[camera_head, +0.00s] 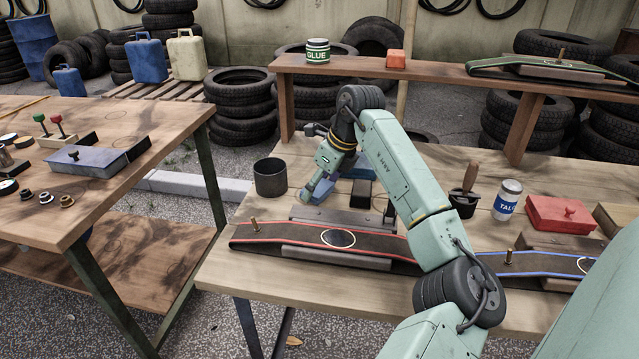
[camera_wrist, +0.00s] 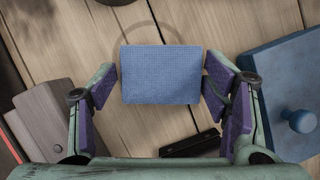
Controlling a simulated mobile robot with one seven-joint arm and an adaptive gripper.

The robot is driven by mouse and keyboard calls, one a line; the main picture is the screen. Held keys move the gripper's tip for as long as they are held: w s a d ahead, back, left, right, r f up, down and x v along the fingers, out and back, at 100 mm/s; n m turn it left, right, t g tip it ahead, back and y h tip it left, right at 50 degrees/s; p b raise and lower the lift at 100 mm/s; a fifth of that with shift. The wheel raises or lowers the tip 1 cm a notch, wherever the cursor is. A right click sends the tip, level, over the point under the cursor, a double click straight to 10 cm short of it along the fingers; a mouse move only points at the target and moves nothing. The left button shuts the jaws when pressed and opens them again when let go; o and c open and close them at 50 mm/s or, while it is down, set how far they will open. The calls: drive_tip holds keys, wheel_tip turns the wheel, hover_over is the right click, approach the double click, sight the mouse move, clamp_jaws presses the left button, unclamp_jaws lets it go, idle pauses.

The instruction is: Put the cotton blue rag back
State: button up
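The blue rag (camera_wrist: 160,75) is a flat, folded rectangle between my fingertips in the wrist view. My gripper (camera_wrist: 161,82) has a purple-padded finger at each side edge of the rag, and both seem to touch it, so it looks shut on the rag. The height of the rag above the wood is hard to tell. In the head view my gripper (camera_head: 314,194) is low over the middle bench, between the dark pot and the red-edged belt. The rag cannot be made out there. A ring mark (camera_wrist: 177,14) shows on the wood beyond the rag.
A blue box with a knob (camera_wrist: 299,121) lies to the right in the wrist view. A dark pot (camera_head: 270,180) stands left of my gripper; a red-edged belt (camera_head: 268,232) lies in front. A raised shelf (camera_head: 440,70) spans the back. Another bench (camera_head: 40,215) stands left.

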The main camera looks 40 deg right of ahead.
drive_tip(key=shift+o, duration=1.2)
drive_tip(key=shift+r, duration=0.2)
drive_tip(key=b+v, duration=0.1)
drive_tip(key=v, duration=1.1)
